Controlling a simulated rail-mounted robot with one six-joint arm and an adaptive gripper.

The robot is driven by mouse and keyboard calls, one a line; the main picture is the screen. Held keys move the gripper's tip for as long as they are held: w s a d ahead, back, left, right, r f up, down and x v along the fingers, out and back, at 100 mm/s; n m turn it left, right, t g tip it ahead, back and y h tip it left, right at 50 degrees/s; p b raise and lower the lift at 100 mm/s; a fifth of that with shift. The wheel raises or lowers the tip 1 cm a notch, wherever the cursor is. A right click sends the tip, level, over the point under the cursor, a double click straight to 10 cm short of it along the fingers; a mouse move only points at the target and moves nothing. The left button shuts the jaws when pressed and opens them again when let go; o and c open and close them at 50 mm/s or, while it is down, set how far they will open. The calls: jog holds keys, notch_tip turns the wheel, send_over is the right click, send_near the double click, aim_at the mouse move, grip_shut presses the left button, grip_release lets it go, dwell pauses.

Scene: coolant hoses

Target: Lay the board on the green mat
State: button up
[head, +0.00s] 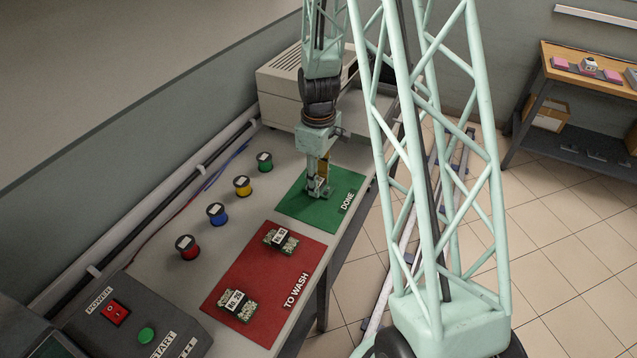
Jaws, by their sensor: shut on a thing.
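The green mat (293,206), marked DONE, lies on the bench toward the back. My gripper (318,192) points down over the middle of the green mat and is shut on a board. The board is mostly hidden by the fingers; only a small yellowish part (323,170) shows between them. I cannot tell whether the board touches the mat. Two more green boards with white labels lie on the red mat (262,268), marked TO WASH: one near its far end (281,239) and one near its front end (238,305).
Red (188,247), blue (217,214), yellow (243,186) and green (265,162) spools stand left of the mats. A beige box unit (285,90) stands behind the green mat. A control panel (135,320) sits at the front left. My arm's lattice links rise on the right.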

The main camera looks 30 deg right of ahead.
jog(key=shift+f, duration=0.15)
jog(key=o, duration=0.9)
jog(key=shift+r, duration=0.25)
notch_tip(320, 180, up, 12)
jog(key=shift+f+p, duration=0.1)
jog(key=shift+p, duration=0.95)
